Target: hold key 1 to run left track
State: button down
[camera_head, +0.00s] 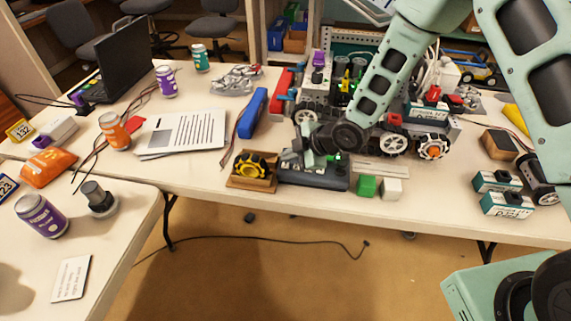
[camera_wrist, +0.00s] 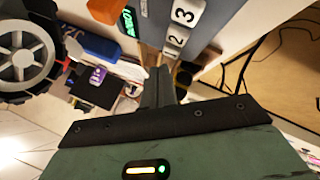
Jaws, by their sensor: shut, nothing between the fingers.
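The control box (camera_head: 322,176) is dark grey-blue and lies near the table's front edge in the head view. In the wrist view the box (camera_wrist: 212,28) shows a green lit display and white keys. Key 3 (camera_wrist: 184,14) and key 2 (camera_wrist: 175,40) are readable there. The spot beside key 2, where key 1 could be, is covered by my fingertips. My gripper (camera_head: 305,155) is over the left end of the box, its fingers shut and empty. The fingertips in the wrist view (camera_wrist: 167,66) are at the key row; I cannot tell whether they press a key.
A wheeled robot (camera_head: 385,122) with silver wheels stands behind the box. A blue case (camera_head: 252,113) lies behind the tray.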

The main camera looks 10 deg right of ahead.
aim_at(289, 168)
jog(key=shift+f, duration=0.15)
jog(key=shift+f+b, duration=0.3)
jog(key=shift+b, duration=0.15)
jog(key=shift+f+b, duration=0.4)
dwell(0.4)
dwell(2.5)
jog(key=shift+r+p, duration=0.55)
jog(key=shift+r, duration=0.3)
jog(key=shift+r, duration=0.1)
notch_tip(289, 168, up, 4)
jog(key=p, duration=0.3)
jog(key=shift+r, duration=0.4)
